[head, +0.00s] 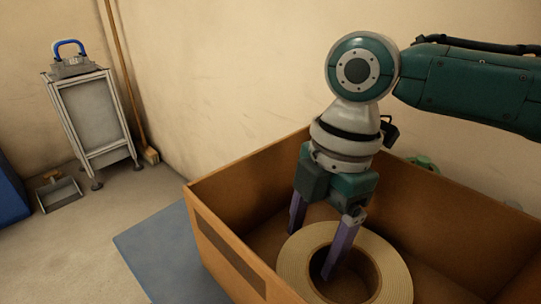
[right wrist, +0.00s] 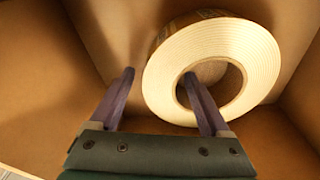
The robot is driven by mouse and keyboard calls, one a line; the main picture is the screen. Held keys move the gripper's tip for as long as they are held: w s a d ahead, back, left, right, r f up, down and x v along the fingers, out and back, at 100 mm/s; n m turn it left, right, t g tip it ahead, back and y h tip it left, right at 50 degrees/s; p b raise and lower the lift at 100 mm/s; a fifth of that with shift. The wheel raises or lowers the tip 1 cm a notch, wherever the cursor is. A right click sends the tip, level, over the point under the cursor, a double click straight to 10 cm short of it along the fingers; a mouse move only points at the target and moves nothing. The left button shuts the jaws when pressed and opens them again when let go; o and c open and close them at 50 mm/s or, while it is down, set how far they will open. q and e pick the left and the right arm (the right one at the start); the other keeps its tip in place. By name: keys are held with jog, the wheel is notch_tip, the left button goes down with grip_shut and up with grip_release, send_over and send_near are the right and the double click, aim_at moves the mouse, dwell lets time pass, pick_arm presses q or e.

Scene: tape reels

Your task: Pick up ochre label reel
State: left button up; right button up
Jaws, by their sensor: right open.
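A thick pale cream-ochre reel (head: 292,266) with a wide round hole lies in the brown box, and it fills the upper right of the right wrist view (right wrist: 160,78). My right gripper (head: 318,252) is open above and at the reel. Its two purple fingers point down. One finger shows over the reel's hole, the other outside the rim on the left, so the reel's ring lies between them. In the right wrist view the fingers (right wrist: 160,80) show the same spread. I cannot tell whether either touches the reel. My left gripper is not in view.
The brown box (head: 228,262) has tall walls around the reel and my right gripper. A blue mat (head: 160,255) lies on the floor to its left. A small green round thing (head: 424,162) shows behind the box. A grey cabinet (head: 92,115), broom and dustpan stand at the far left.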

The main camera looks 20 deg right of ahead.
jog(key=shift+c, duration=0.4)
grip_shut()
dwell(0.4)
